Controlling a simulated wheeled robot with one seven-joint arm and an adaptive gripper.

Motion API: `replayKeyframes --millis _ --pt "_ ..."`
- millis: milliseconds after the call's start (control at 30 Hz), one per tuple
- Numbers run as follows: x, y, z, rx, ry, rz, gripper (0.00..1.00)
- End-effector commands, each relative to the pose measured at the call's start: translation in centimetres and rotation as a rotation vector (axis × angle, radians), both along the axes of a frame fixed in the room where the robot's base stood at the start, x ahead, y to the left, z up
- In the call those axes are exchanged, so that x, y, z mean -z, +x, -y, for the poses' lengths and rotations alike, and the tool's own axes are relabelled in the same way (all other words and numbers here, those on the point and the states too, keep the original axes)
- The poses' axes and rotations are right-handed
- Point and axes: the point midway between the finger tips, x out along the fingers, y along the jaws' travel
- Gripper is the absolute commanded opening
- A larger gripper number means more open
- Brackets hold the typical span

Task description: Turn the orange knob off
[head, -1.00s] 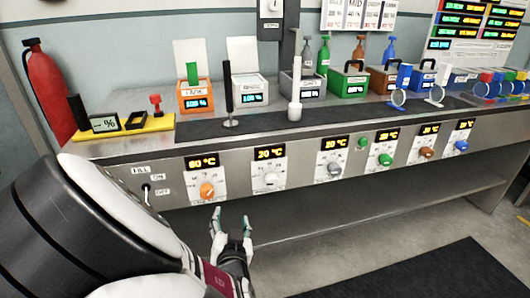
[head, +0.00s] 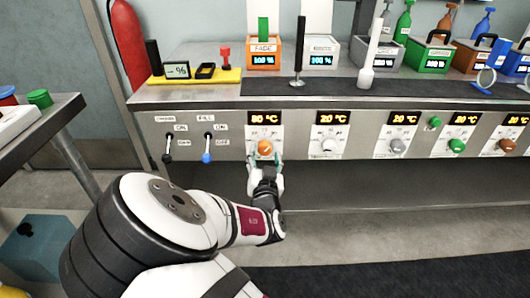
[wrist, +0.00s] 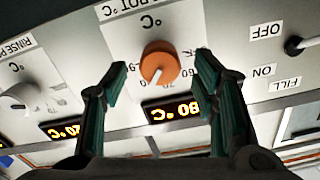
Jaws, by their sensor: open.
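The orange knob (head: 265,148) sits on a white dial plate on the front panel of the steel counter, under a display (head: 264,117) that reads about 80 °C. In the wrist view the orange knob (wrist: 160,63) shows upside down between and beyond my fingertips, with the display (wrist: 175,112) below it. My gripper (head: 265,165) is open and empty, just below and in front of the knob. In the wrist view the two fingers of my gripper (wrist: 160,68) stand on either side of the knob. I cannot tell whether either finger touches it.
A white knob (head: 329,146), a grey knob (head: 397,146) and a green knob (head: 457,146) follow to the right. A side table (head: 70,108) stands at the far left.

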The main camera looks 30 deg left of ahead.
Motion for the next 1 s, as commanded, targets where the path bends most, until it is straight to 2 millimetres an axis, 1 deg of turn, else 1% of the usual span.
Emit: replayKeyframes --millis 33,100,233,367,600,667,700,767,800,833,1000 --pt "0.1 0.7 -0.4 -0.001 0.0 0.002 0.54" --pt "0.1 1.4 -0.9 -0.001 0.001 0.001 0.54" --pt "0.0 2.3 -1.4 0.0 0.001 0.0 0.54" --pt "0.0 2.7 -1.6 0.001 0.001 -0.001 0.54" --pt "0.0 2.7 -1.7 0.001 -0.001 -0.001 0.54" --pt "0.0 2.7 -1.6 0.001 0.0 0.0 0.4" --pt "0.0 2.7 -1.6 0.0 0.0 0.0 0.31" --pt "0.0 2.7 -1.7 0.0 0.0 0.0 0.18" --pt "0.0 2.7 -1.7 0.0 0.0 0.0 0.09" --pt "0.0 2.7 -1.7 0.0 0.0 0.0 0.06" --pt "0.0 2.7 -1.6 0.0 -0.003 0.002 0.06"
